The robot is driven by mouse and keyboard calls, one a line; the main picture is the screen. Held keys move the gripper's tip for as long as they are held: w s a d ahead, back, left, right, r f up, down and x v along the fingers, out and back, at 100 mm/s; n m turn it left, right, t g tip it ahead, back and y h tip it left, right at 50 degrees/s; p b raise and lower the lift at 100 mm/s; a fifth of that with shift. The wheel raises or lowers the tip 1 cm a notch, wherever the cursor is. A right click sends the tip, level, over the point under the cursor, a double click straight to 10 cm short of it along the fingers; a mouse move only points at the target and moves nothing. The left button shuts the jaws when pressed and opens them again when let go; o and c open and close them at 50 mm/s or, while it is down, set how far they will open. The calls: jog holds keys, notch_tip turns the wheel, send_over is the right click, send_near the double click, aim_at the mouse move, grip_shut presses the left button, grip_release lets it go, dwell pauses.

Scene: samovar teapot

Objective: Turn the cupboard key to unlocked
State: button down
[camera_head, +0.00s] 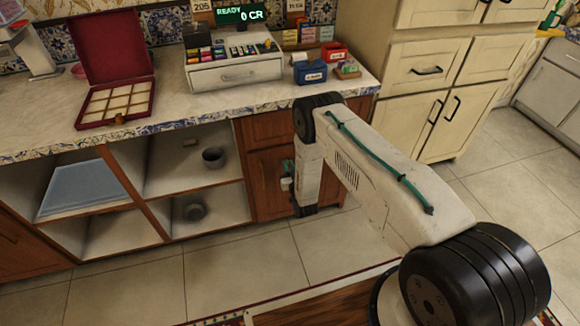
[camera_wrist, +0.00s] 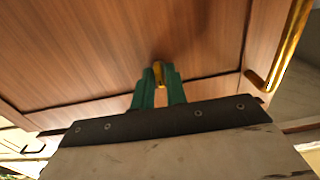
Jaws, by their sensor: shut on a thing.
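The cupboard door (camera_head: 268,170) is reddish-brown wood below the counter, partly hidden by my arm; its panel (camera_wrist: 110,60) fills much of the wrist view. The brass key (camera_wrist: 158,69) shows between the green fingertips of my gripper (camera_wrist: 158,82), in front of the panel. My gripper is shut on the key. In the head view my gripper (camera_head: 288,172) is at the cupboard front, and the key is too small or hidden to make out there. The key's turn angle cannot be told.
A brass bar handle (camera_wrist: 291,42) stands at the right in the wrist view. Open shelves (camera_head: 205,170) with dark pots are left of the cupboard. The counter (camera_head: 190,105) above holds a cash register (camera_head: 232,70) and an open red box (camera_head: 112,65). Tiled floor (camera_head: 240,270) is clear.

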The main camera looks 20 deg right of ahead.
jog(key=shift+d+m, duration=0.15)
jog(key=shift+m, duration=0.15)
jog(key=m, duration=1.7)
jog(key=shift+d+f, duration=0.1)
jog(key=shift+f, duration=0.05)
dwell(0.4)
jog(key=c, duration=1.6)
grip_release()
jog(key=shift+o, duration=0.2)
